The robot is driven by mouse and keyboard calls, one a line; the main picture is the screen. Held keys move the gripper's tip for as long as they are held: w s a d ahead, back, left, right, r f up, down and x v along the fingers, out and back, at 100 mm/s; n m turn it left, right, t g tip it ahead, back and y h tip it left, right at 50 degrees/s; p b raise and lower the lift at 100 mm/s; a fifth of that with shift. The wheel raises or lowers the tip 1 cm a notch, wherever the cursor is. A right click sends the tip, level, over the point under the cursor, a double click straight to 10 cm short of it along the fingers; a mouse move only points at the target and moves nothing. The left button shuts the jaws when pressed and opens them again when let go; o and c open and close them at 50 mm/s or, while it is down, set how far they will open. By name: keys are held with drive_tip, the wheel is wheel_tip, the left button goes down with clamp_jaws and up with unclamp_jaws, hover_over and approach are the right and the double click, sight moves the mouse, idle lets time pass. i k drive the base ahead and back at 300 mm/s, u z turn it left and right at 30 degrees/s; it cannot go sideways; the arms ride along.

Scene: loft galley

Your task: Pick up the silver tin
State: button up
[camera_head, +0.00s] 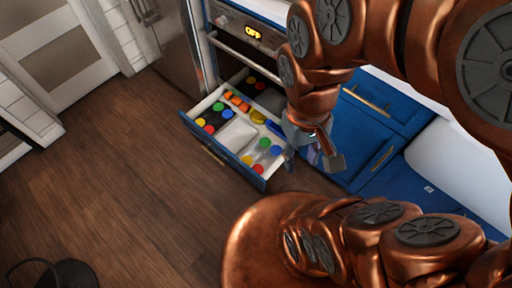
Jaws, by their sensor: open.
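My gripper (314,150) hangs beside the right end of an open blue-fronted drawer (217,150), its fingers apart. I cannot clearly make out a silver tin. A pale, square-looking shape (236,134) lies in the middle of the drawer, but I cannot tell whether it is a tin or a compartment floor. A small pale patch shows between the gripper's fingers, too small to identify. My arm and gripper hide part of the drawer's right side and the cabinet front behind.
The drawer holds several round coloured lids, orange pieces (237,101), a yellow round item (258,117) and a blue long item (274,129). An oven (245,32) is above it. Blue cabinets (385,115) stand to the right. The wooden floor (120,170) at left is mostly clear.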

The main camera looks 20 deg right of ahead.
sight(261, 155)
drive_tip(key=z, duration=0.05)
drive_tip(key=k, duration=0.4)
drive_tip(key=u, duration=1.75)
drive_tip(key=i, duration=1.25)
drive_tip(key=z, duration=1.05)
drive_tip(key=i, duration=0.9)
drive_tip(key=z, duration=1)
